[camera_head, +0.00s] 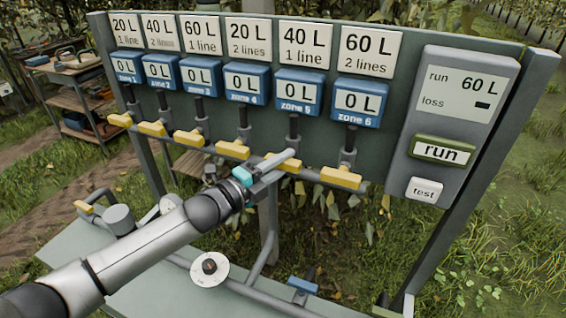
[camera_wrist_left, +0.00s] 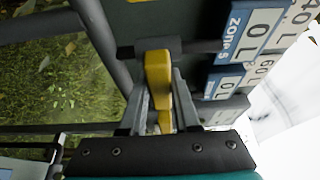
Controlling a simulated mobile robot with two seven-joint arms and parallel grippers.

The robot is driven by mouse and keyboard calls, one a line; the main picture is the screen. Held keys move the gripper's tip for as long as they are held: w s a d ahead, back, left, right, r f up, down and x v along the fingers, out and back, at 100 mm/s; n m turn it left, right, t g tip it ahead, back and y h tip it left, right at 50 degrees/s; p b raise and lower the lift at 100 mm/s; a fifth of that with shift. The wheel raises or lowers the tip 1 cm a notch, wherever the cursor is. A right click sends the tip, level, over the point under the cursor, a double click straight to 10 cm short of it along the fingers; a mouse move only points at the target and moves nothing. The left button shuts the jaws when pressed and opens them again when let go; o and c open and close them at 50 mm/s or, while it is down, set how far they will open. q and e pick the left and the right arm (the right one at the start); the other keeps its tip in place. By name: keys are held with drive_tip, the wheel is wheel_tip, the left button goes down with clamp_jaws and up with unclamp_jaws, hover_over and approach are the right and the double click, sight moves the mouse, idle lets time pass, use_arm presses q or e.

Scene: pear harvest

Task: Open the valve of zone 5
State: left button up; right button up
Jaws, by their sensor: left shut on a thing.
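The zone 5 valve has a yellow handle (camera_head: 288,166) below the blue zone 5 meter (camera_head: 298,93), which reads 0 L. The plate above it reads 40 L, 1 line. My left gripper (camera_head: 290,155) reaches in from the left and is shut on this handle. In the left wrist view the yellow handle (camera_wrist_left: 158,85) stands between the two grey fingers of my left gripper (camera_wrist_left: 158,110). The handle lies crosswise to its upright pipe in the head view. The fingers hide part of it. My right gripper is not in view.
Yellow handles of zone 4 (camera_head: 233,149) and zone 6 (camera_head: 341,178) sit close on either side. A grey control box (camera_head: 455,120) at right shows run 60 L. A grey bench (camera_head: 150,285) with pipes and a round dial (camera_head: 209,268) lies under my left arm.

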use_arm(q)
drive_tip(key=shift+f+n, duration=0.1)
drive_tip(key=shift+n, duration=0.2)
clamp_jaws()
drive_tip(key=shift+f+n+t+b, duration=0.1)
drive_tip(key=shift+n+t+b, duration=0.3)
drive_tip(key=shift+n+b, duration=0.5)
drive_tip(key=n+b, duration=0.1)
drive_tip(key=n, duration=0.1)
drive_tip(key=shift+n+t+h, duration=0.4)
drive_tip(key=n+t+b, duration=0.1)
drive_tip(key=n, duration=0.2)
drive_tip(key=shift+t+b, duration=0.3)
drive_tip(key=shift+b, duration=0.05)
drive_tip(key=n+t+y, duration=0.1)
drive_tip(key=n, duration=0.2)
drive_tip(key=shift+n+b, duration=0.3)
drive_tip(key=shift+b, duration=0.05)
drive_tip(key=n+t, duration=0.1)
drive_tip(key=n, duration=0.1)
drive_tip(key=n+t+y, duration=0.1)
drive_tip(key=n, duration=0.2)
drive_tip(key=shift+y, duration=0.3)
drive_tip(key=shift+n+t+y, duration=0.4)
drive_tip(key=shift+n+y, duration=0.15)
drive_tip(key=shift+n, duration=0.85)
drive_tip(key=shift+n+t+y, duration=0.4)
drive_tip(key=shift+n+y, duration=0.15)
drive_tip(key=shift+n, duration=0.85)
drive_tip(key=shift+r, duration=0.2)
